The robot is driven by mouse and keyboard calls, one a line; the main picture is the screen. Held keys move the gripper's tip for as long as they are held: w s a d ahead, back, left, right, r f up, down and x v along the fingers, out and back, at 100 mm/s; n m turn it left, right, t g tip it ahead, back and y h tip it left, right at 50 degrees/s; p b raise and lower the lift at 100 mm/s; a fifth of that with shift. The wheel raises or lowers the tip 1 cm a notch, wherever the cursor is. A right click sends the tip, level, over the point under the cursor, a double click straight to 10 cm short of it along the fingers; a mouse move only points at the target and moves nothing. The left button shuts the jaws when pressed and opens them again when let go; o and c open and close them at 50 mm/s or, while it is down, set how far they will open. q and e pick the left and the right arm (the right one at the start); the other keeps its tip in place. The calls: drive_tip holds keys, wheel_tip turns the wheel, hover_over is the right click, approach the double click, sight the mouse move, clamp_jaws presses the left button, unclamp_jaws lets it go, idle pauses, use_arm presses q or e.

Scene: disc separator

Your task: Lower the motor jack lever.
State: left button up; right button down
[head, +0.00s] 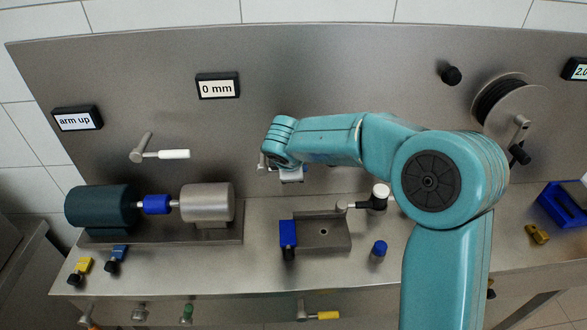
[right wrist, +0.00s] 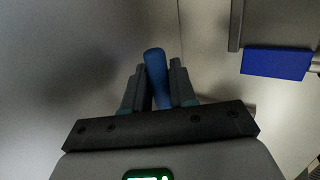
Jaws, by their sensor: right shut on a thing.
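My right gripper (right wrist: 160,80) is shut on a blue rounded handle (right wrist: 154,62), which stands between its two dark fingers in the right wrist view. In the head view my right arm reaches left across the bench, and the wrist end hangs in front of the steel panel. The handle's base and pivot are hidden, so I cannot tell its angle. The dark motor (head: 102,208) lies at the left, with a blue coupling (head: 157,204) and a silver cylinder (head: 207,202) on a plate. My left gripper is not in view.
A white-handled lever (head: 172,154) is on the panel below an "arm up" display (head: 78,119). A "0 mm" display (head: 217,86) is above. A fixture with a blue block (head: 287,233) and a blue knob (head: 379,249) stand on the bench. A yellow-handled lever (head: 325,315) is at the front.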

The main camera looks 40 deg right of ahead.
drive_tip(key=shift+d, duration=0.1)
drive_tip(key=c, duration=1)
unclamp_jaws()
drive_tip(key=shift+c, duration=0.2)
drive_tip(key=shift+r, duration=0.1)
drive_tip(key=shift+s+a+r, duration=0.1)
drive_tip(key=shift+a+r, duration=0.15)
drive_tip(key=v, duration=1.5)
drive_tip(key=shift+s+r, duration=0.2)
